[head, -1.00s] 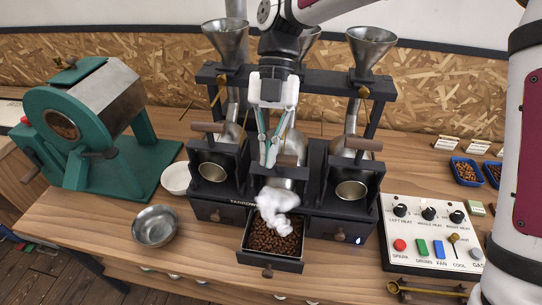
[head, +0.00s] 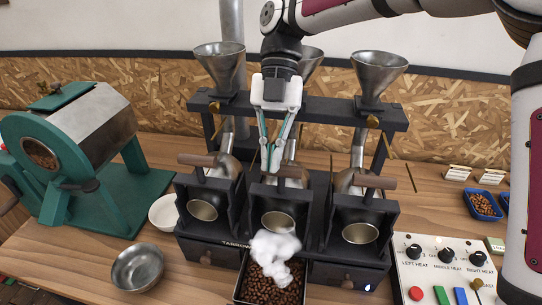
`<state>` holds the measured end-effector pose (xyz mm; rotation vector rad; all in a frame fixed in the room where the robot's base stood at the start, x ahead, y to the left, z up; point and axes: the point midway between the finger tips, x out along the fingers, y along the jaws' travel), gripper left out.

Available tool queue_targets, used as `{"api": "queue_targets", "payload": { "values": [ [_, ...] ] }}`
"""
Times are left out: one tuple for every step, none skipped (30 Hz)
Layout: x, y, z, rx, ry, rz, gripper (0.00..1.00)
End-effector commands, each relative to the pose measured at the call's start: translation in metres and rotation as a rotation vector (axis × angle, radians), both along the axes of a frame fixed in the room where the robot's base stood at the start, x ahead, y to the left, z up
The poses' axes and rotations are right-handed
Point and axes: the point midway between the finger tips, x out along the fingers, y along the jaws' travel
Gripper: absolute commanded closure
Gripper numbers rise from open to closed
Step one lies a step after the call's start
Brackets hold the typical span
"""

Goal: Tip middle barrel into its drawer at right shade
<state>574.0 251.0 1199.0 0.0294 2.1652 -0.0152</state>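The middle barrel (head: 278,221) sits in the centre bay of the black roaster, its round metal mouth facing forward. Its wooden handle (head: 290,172) is just beside my gripper's fingertips. My gripper (head: 271,163) points down in front of the middle bay, with its fingertips close together. I cannot tell whether it grips the handle. The middle drawer (head: 239,291) is pulled out below the barrel and holds dark brown beans (head: 272,288). White smoke (head: 275,247) rises over the beans and hides part of the drawer. The drawer's front is cut off by the picture's lower edge.
The left barrel (head: 203,210) and right barrel (head: 360,233) flank the middle one, with funnels above. A control panel (head: 440,268) is at right, partly behind my arm. A metal bowl (head: 137,268), white bowl (head: 164,212) and green machine (head: 85,160) stand at left.

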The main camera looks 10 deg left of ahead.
Motion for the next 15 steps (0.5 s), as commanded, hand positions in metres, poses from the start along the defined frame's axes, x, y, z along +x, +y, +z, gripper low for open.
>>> {"api": "queue_targets", "payload": {
  "values": [
    [0.011, -0.004, -0.002, 0.000, -0.025, -0.017, 1.00],
    [0.011, -0.004, -0.003, 0.000, -0.025, -0.017, 1.00],
    [0.011, -0.004, -0.003, -0.001, -0.025, -0.018, 1.00],
    [0.011, -0.004, -0.003, 0.000, -0.025, -0.019, 1.00],
    [0.011, -0.004, -0.003, -0.001, -0.025, -0.019, 1.00],
    [0.011, -0.005, -0.003, -0.001, -0.025, -0.019, 1.00],
    [0.011, -0.005, -0.002, -0.001, -0.025, -0.019, 1.00],
    [0.011, -0.005, -0.002, -0.001, -0.025, -0.019, 1.00],
    [0.011, -0.005, 0.000, -0.001, -0.025, -0.019, 1.00],
    [0.011, -0.005, 0.002, -0.001, -0.025, -0.019, 1.00],
    [0.011, -0.005, 0.005, -0.001, -0.025, -0.019, 1.00],
    [0.011, -0.004, 0.010, 0.000, -0.025, -0.019, 1.00],
    [0.010, -0.004, 0.015, 0.001, -0.024, -0.018, 1.00],
    [0.009, -0.004, 0.020, 0.001, -0.023, -0.017, 1.00],
    [0.007, -0.003, 0.028, 0.001, -0.021, -0.014, 1.00]
  ]
}}
